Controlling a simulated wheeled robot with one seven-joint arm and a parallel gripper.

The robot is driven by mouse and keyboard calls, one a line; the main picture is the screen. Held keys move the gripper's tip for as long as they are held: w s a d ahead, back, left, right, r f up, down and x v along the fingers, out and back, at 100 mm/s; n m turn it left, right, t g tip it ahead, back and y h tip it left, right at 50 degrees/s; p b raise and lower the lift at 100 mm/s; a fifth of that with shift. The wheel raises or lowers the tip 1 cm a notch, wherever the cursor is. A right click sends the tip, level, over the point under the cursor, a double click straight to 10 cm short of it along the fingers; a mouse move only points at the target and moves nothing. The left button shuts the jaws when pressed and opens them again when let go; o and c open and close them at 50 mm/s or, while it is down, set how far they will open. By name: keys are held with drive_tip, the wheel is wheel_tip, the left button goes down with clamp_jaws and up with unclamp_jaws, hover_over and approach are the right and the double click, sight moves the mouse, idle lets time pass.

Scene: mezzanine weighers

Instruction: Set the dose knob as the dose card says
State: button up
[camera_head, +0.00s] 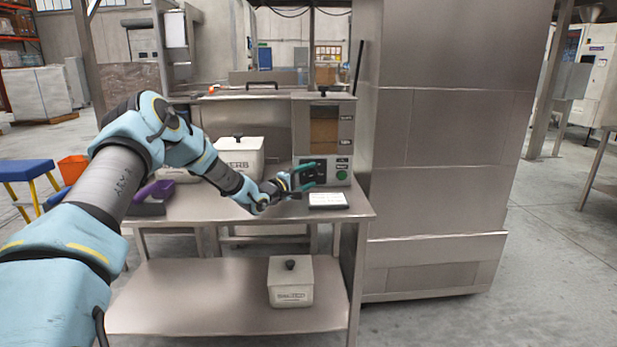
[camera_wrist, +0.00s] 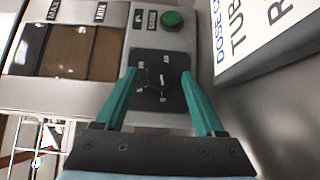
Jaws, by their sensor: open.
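The dose knob (camera_wrist: 159,76) is a round black knob on a square black dial plate with small white marks, on the front of the weigher (camera_head: 323,137). My gripper (camera_wrist: 160,82) is open, its two teal fingers on either side of the knob. Whether the fingers touch the knob I cannot tell. In the head view my gripper (camera_head: 301,176) is at the weigher's lower front and hides the knob. The dose card (camera_head: 328,200) lies on the table in front of the weigher. In the wrist view the card (camera_wrist: 262,45) shows only in part, with large cut-off lettering.
A green button (camera_wrist: 173,19) sits beside the dial plate. The steel table (camera_head: 250,209) also carries a white lidded bin (camera_head: 240,160) and a purple scoop (camera_head: 153,191). Another lidded bin (camera_head: 290,284) stands on the lower shelf. A tall steel cabinet (camera_head: 445,130) stands right of the table.

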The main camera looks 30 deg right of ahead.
clamp_jaws()
idle(0.4)
